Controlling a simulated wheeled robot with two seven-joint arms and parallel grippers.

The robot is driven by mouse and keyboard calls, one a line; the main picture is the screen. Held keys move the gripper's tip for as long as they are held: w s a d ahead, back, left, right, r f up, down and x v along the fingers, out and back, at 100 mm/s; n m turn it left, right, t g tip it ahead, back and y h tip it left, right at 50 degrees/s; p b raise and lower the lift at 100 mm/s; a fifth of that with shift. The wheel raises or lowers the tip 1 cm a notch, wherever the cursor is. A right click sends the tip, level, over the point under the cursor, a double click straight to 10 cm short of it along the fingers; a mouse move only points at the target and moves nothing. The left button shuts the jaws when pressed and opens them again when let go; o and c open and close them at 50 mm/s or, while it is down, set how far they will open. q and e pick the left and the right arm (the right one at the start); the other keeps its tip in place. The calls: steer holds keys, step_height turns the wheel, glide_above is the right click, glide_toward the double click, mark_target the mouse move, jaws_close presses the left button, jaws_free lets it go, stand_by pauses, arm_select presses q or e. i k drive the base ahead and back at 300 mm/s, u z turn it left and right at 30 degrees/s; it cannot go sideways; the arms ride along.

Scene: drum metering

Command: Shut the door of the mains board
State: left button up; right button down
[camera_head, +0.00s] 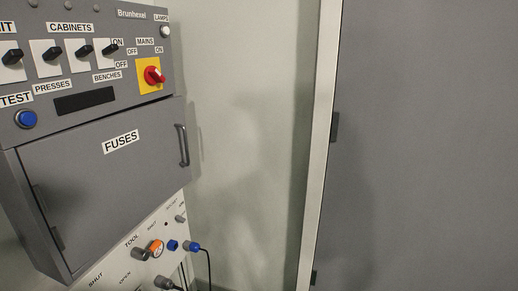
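The mains board (120,45) is a grey panel at the left, with black switches and a red rotary mains switch (153,75) on a yellow plate. Below the switches is a grey door (100,190) labelled FUSES. It has a dark bar handle (182,145) near its right edge and a dark hinge-like piece near its left edge. The door lies across the front of its box, and its right edge reaches a little past the panel above. I cannot tell whether it is fully shut or slightly ajar. Neither of my grippers is in view.
Below the door, a pale panel (125,265) carries an orange knob (155,248) and blue connectors, one with a black cable (208,265). A large grey door-like panel (430,150) with a pale frame (318,150) fills the right. Bare wall (250,120) lies between.

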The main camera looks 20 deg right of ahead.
mark_target(90, 183)
steer(key=z, duration=0.35)
steer(key=i, duration=1.2)
steer(key=u, duration=0.75)
